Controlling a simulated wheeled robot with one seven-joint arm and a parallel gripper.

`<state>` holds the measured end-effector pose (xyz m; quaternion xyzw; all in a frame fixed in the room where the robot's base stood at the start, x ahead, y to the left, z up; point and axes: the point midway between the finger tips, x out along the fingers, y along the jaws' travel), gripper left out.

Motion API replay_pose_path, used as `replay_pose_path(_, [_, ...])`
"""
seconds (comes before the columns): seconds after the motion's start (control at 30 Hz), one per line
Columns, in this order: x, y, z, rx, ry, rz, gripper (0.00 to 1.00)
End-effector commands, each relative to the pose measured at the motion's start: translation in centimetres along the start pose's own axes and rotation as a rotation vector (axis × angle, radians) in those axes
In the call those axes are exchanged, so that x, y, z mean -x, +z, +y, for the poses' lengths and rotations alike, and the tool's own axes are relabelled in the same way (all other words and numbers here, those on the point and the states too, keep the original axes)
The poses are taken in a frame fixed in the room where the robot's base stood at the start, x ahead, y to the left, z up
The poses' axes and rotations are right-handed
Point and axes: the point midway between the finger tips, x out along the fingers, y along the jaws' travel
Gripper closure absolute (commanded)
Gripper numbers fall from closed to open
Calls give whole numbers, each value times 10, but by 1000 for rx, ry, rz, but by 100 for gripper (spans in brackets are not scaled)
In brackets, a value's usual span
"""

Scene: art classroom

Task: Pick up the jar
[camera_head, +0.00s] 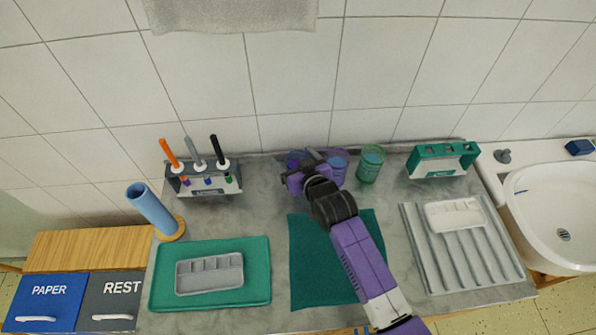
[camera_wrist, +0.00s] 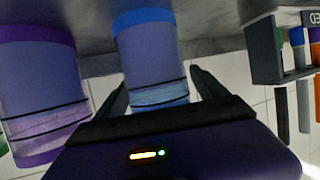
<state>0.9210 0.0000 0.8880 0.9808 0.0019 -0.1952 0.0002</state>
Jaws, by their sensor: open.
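In the head view this jar (camera_head: 295,157) stands at the back of the counter, partly hidden by my gripper (camera_head: 303,172). My gripper is open, with one finger on each side of the jar; I cannot tell whether either touches it. A second, purple-rimmed jar (camera_head: 339,163) stands just to the right and shows large at the left of the wrist view (camera_wrist: 40,90). A green jar (camera_head: 371,163) stands further right.
A marker holder (camera_head: 203,184) stands left of the jars, and a green-and-white holder (camera_head: 441,160) to the right. A tiled wall (camera_head: 290,85) rises close behind. Nearer are a blue tube (camera_head: 152,208), a grey palette (camera_head: 209,274), a green mat (camera_head: 310,270), and a ribbed tray (camera_head: 462,262).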

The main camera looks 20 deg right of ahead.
Motion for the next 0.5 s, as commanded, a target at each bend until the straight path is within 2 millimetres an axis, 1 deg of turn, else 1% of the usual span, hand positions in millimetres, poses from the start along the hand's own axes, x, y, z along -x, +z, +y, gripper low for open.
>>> replay_pose_path(0.1, [0, 0, 0, 0, 0, 0, 17])
replay_pose_path(0.17, [0, 0, 0, 0, 0, 0, 29])
replay_pose_path(0.2, [0, 0, 0, 0, 0, 0, 37])
replay_pose_path(0.27, [0, 0, 0, 0, 0, 0, 49])
replay_pose_path(0.3, [0, 0, 0, 0, 0, 0, 57])
replay_pose_path(0.5, [0, 0, 0, 0, 0, 0, 95])
